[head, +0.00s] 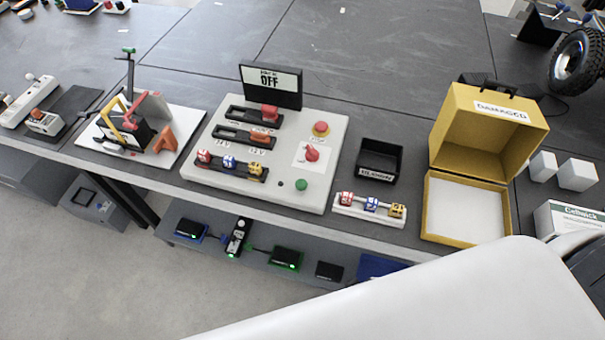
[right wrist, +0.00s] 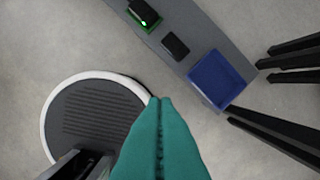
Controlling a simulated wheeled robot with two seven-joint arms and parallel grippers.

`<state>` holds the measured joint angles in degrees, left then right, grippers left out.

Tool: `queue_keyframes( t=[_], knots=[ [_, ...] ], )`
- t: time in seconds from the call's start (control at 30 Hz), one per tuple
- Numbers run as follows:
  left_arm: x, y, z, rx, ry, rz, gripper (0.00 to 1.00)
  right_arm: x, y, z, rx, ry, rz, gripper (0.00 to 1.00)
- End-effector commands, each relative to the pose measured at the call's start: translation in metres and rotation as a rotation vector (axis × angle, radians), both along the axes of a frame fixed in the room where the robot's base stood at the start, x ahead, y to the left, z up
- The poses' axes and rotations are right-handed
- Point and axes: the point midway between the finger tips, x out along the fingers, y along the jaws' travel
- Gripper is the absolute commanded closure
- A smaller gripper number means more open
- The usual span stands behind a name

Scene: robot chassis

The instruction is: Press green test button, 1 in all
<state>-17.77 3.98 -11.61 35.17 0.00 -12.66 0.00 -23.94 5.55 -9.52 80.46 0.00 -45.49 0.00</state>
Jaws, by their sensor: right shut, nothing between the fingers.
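The green test button (head: 302,185) is a small round knob on the front right corner of a white control panel (head: 325,130) in the head view. A small dark dot sits just left of it, and a red knob (head: 312,153) and a red button on yellow (head: 321,128) stand behind it. A sign (head: 271,83) reading OFF stands at the panel's back. My right gripper (right wrist: 160,100) shows in the right wrist view as teal fingers, shut and empty, over the floor and lower shelf, away from the panel. My left gripper is not in view.
A black bin (head: 379,160), a connector strip (head: 369,206) and an open yellow case (head: 466,205) stand right of the panel. A clamp fixture (head: 140,130) stands left. Below the table edge, a lower shelf holds small devices and a blue tray (right wrist: 217,80).

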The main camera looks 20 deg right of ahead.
Motion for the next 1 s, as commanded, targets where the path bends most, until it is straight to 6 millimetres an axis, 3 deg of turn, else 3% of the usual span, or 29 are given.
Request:
queue_keyframes(
  t=[0.03,0.4,0.6,0.77,1.0],
  knots=[
    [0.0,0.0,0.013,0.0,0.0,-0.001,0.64,0.01,0.001,0.031,0.002,-0.013,-0.002,1.0],
    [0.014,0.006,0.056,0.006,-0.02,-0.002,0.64,0.056,0.009,0.209,0.036,-0.09,-0.058,1.0],
    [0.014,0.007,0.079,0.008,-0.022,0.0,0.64,0.087,0.026,0.302,0.168,-0.167,-0.234,1.0],
    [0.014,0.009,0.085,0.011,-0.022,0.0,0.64,0.12,0.047,0.328,0.349,-0.19,-0.46,1.0],
    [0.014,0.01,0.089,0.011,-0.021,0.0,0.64,0.169,0.069,0.336,0.61,-0.136,-0.818,1.0]
  ],
)
